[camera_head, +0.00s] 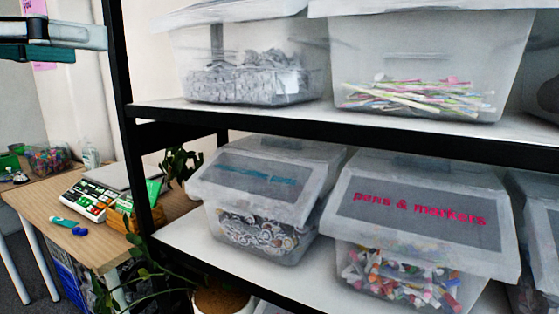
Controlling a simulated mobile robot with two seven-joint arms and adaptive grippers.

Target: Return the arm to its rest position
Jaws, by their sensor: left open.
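My left gripper (75,45) reaches in from the left edge at the top left. Its grey and teal fingers are open, and I see nothing between them. It is to the left of the black shelf post (118,60), apart from the shelf and the bins. Most of my left arm is out of the picture. My right gripper is not in view.
A black-framed shelf (325,122) holds clear lidded bins, including a "pens & markers" bin (420,215) on the lower board. A wooden table (75,245) with boxes and small items stands at left.

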